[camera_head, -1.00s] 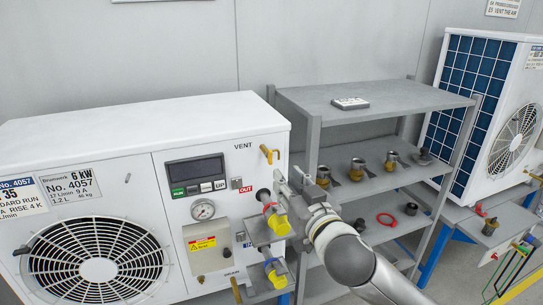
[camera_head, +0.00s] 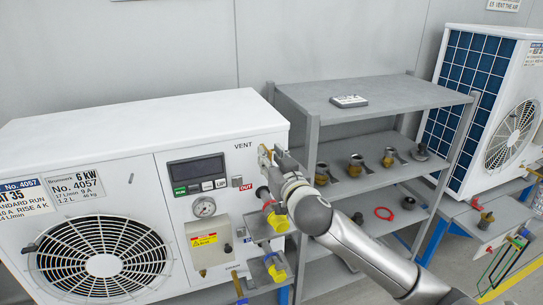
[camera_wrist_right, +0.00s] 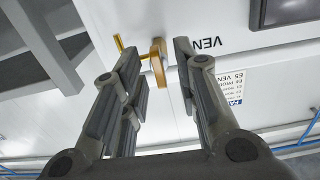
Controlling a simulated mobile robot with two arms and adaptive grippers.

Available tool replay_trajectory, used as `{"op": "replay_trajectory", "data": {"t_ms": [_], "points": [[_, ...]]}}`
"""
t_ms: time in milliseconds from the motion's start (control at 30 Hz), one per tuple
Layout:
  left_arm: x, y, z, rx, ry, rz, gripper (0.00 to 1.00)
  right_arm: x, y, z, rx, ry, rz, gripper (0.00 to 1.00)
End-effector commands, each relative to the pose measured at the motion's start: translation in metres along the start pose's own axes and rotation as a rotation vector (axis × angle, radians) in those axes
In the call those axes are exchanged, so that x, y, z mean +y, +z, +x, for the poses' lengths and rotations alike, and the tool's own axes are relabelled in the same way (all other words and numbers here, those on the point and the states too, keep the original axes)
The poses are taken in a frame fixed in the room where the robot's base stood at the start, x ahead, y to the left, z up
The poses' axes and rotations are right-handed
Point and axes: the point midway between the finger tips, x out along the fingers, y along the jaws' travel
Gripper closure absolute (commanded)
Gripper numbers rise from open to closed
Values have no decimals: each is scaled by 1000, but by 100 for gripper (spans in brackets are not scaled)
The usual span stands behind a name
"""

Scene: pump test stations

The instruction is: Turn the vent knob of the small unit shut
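The near white unit (camera_head: 130,125) fills the left of the head view and bears a "VENT" label at its upper right. Beside the label is the brass vent knob (camera_head: 264,155), partly hidden by my right gripper (camera_head: 276,157). In the right wrist view the knob (camera_wrist_right: 158,62) stands out from the white panel, with a small brass handle on one side. My right gripper's (camera_wrist_right: 158,55) two fingers are apart, one on either side of the knob, with visible gaps. My left gripper is not in view.
A grey shelf (camera_head: 410,97) with several fittings and a red ring (camera_head: 384,213) stands close on the right. A second white unit (camera_head: 515,45) stands at far right.

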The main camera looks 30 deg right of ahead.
Motion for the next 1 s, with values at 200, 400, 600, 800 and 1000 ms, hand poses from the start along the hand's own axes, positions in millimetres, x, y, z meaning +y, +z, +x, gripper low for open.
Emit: {"op": "replay_trajectory", "data": {"t_ms": [200,400,600,800,1000], "points": [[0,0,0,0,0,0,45,0,0,0,0,0,0,71],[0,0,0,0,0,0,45,0,0,0,1,0,0,96],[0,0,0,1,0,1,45,0,0,0,1,0,0,100],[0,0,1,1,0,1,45,0,0,0,1,0,22,100],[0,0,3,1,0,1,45,0,1,0,1,0,106,100]]}}
